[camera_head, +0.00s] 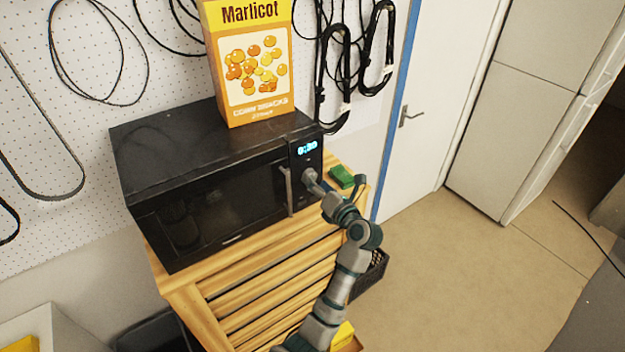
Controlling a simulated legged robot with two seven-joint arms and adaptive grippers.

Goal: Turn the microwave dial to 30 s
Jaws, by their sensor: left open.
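The black microwave (150,160) stands on a wooden slatted cabinet, its door closed. Its control panel is at the right of its front, with a lit blue display (307,147) that appears to read 0:30, though the digits are small. My left gripper (312,180) is at the panel below the display, where the dial would be. The gripper covers the dial, so I cannot see its pointer or whether the fingers touch it. The left gripper is open. My right gripper is not in view.
A yellow Marlicot corn snacks box (256,70) stands on the microwave. The vertical door handle (287,190) is just left of my gripper. A green item (341,176) lies on the cabinet (190,300) to the right. Cables hang on the pegboard behind. Open floor (450,270) is at the right.

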